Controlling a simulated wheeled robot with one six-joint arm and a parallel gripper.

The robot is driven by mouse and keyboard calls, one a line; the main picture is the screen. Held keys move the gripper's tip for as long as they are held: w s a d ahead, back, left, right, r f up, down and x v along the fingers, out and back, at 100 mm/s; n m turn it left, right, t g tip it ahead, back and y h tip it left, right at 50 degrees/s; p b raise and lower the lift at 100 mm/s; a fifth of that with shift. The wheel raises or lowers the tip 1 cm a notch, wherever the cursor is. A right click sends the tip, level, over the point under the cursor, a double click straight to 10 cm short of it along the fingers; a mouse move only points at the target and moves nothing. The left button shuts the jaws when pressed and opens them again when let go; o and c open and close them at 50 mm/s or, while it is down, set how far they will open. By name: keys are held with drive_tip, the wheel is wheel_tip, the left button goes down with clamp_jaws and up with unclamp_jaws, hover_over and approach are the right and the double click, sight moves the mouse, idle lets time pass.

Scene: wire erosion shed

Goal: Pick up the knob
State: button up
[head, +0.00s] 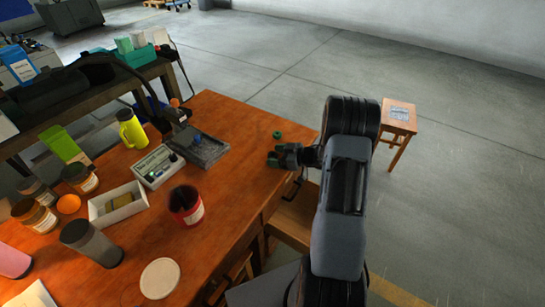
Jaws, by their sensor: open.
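A small dark green round piece (277,134), which looks like the knob, lies on the orange-brown wooden table (240,125) near its right edge. It stands apart from other objects. My gripper (272,157) is over the table's right edge, just below the green piece in the picture. Its jaws point left and are open, with nothing seen between them. The gap between the gripper and the green piece is small, but its height above the table is hard to tell.
A grey device (203,150) with a blue top piece lies left of the gripper, beside a pale case (158,166). A dark red mug (186,205), a white tray (117,203) and several jars stand further left. The wood around the green piece is clear. A wooden stool (397,118) stands right.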

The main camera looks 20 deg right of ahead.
drive_tip(key=c, duration=1)
drive_tip(key=shift+r, duration=0.1)
